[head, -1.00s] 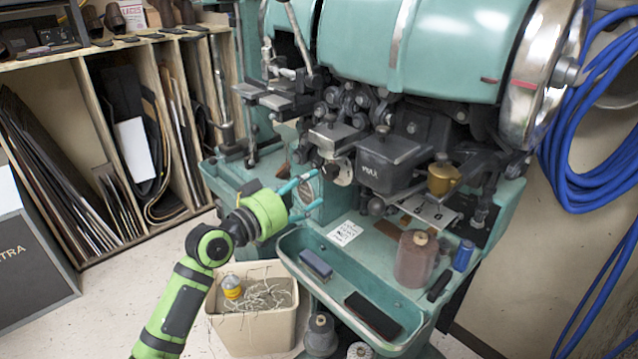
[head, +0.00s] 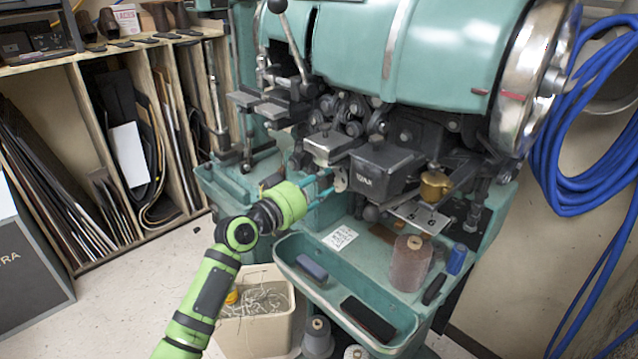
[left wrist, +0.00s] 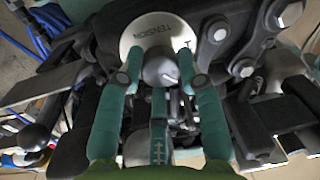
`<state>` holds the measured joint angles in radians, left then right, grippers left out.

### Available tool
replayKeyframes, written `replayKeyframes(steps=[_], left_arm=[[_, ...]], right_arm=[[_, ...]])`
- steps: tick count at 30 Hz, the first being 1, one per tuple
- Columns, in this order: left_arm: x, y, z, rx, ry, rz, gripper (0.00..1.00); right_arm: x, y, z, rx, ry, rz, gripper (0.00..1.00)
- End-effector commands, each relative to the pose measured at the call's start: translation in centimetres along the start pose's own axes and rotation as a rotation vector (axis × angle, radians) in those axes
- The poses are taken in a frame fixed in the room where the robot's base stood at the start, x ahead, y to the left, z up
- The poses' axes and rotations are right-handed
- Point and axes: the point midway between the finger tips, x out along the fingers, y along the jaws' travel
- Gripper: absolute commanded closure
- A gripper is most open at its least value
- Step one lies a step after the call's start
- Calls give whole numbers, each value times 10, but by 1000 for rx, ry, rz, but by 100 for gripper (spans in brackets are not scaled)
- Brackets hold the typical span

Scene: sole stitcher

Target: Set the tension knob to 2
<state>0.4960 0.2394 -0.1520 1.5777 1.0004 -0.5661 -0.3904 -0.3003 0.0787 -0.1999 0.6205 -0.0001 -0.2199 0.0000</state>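The tension knob is a small grey rounded knob (left wrist: 160,73) on a white round dial (left wrist: 152,34) marked TENSION in the left wrist view. In the head view the dial (head: 341,182) shows only in part, at the front of the teal stitching machine. My left gripper (head: 331,183) reaches it from the left. Its two teal fingers (left wrist: 161,62) stand on either side of the knob, very close to it. They look open; any touch is not clear. A dark mark shows at the dial's right edge, but the setting cannot be read. My right gripper is not in view.
The machine's dark metal parts (head: 385,172) crowd around the dial. A bin of thread scraps (head: 262,338) stands on the floor under my arm. Blue hose (head: 575,180) hangs at right.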

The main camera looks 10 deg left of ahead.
Motion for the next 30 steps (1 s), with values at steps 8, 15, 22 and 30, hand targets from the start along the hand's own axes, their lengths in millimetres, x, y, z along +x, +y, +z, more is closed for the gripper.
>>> replayKeyframes(steps=[8, 15, 22, 30], left_arm=[[0, 0, 2, -86, -14, -1, 96], [0, 0, 4, -104, -16, -1, 96], [0, 0, 4, -103, -15, -1, 40], [-2, 0, 2, -102, -12, -2, 40]], right_arm=[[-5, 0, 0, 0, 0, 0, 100], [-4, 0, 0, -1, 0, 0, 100], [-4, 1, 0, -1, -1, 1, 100], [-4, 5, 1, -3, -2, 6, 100]])
